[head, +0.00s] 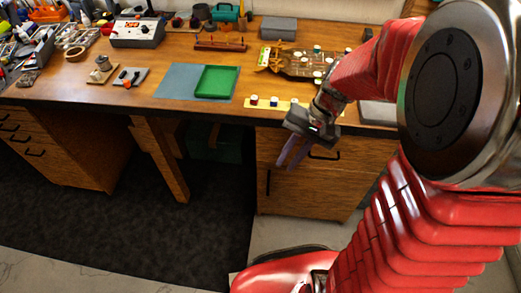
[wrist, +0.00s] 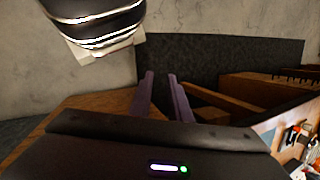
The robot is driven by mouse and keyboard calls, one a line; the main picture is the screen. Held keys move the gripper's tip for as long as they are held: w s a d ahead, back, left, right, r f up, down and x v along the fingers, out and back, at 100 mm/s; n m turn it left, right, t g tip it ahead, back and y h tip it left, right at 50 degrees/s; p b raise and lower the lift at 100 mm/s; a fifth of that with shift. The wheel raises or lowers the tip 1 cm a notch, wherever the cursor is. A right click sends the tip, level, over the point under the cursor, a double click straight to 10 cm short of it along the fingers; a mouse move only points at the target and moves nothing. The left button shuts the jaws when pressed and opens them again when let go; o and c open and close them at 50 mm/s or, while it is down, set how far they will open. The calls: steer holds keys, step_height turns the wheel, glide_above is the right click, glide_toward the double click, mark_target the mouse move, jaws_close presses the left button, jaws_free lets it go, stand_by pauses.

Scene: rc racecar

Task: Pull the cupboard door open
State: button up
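The cupboard door (head: 305,192) is the wooden front low in the right desk pedestal, and it looks closed. Its dark upright handle (head: 268,182) is near the door's left edge. My gripper (head: 287,166) is in front of the pedestal, above and slightly right of that handle, with its purple fingers pointing down. In the wrist view the fingers (wrist: 160,76) stand apart with a clear gap and nothing seen between them. The gripper is open and empty. I cannot tell how far the fingertips are from the door. The handle is not clear in the wrist view.
A drawer with a horizontal handle (head: 323,154) is above the door, partly behind my gripper. The desktop (head: 130,75) overhangs it, with a green tray (head: 217,81) and a yellow strip (head: 262,103). Dark carpet (head: 205,225) lies open to the left.

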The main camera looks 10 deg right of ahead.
steer(key=w+d+f+m+g+y, duration=0.1)
steer(key=w+f+m+y, duration=0.25)
steer(key=f, duration=0.65)
steer(key=m+t+y, duration=0.3)
steer(key=m+t, duration=1.3)
steer(key=m, duration=0.4)
glide_toward(268, 186)
steer(key=s+d+f, duration=0.1)
steer(key=s+d, duration=0.1)
steer(key=d, duration=0.1)
steer(key=shift+s+a+f+n, duration=0.15)
steer(key=shift+a+n, duration=0.05)
steer(key=shift+n, duration=0.05)
steer(key=shift+x, duration=6.95)
jaws_close()
